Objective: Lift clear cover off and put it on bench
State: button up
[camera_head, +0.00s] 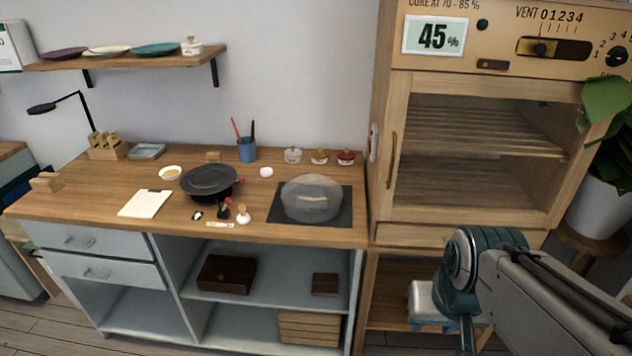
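The clear cover (312,190) is a see-through, rounded dome. It sits on a dark square mat (345,217) at the right end of the wooden bench (110,177). A pale oblong shape shows through or on the cover; I cannot tell which. My arm (500,275) is at the lower right, in front of the cabinet and well apart from the cover. I cannot make out my gripper's fingers in this view.
A black turntable (209,180) stands left of the cover, with small tools and a bottle before it. Three small jars (319,157) stand behind the cover. A notepad (146,203) lies at front left. A tall wooden cabinet (470,228) adjoins the bench's right end.

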aim_at(308, 198)
jog(key=u, duration=0.5)
jog(key=i, duration=1.15)
jog(key=z, duration=0.45)
